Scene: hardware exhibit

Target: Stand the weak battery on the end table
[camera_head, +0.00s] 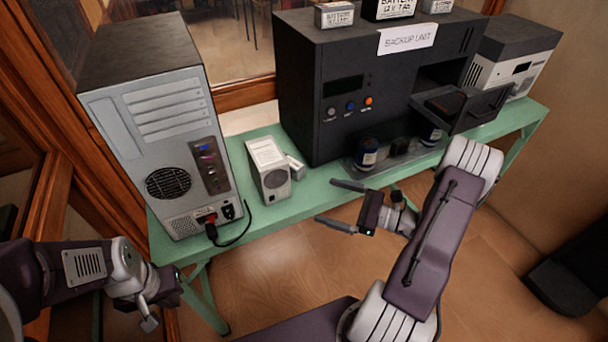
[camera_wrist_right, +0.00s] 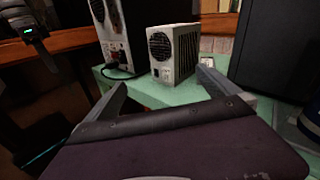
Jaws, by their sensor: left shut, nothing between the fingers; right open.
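Several boxes labelled as batteries stand on top of the black backup unit (camera_head: 300,90): a grey-white battery (camera_head: 335,15) at left, a black-topped battery (camera_head: 390,9) in the middle and another battery (camera_head: 437,5) at right. I cannot tell which is the weak one. An open tray (camera_head: 487,108) sticks out of the unit's front. No separate end table can be made out. My right gripper (camera_head: 340,204) is open and empty in front of the green table (camera_head: 330,189). My left gripper (camera_head: 150,318) is shut and empty at lower left, away from the table.
A grey computer tower (camera_head: 165,130) with a cable stands on the table's left. A small white box with a fan (camera_head: 268,170) stands beside it, also in the right wrist view (camera_wrist_right: 174,53). Dark blue cylinders (camera_head: 366,153) stand by the unit. A grey device (camera_head: 512,55) is at right.

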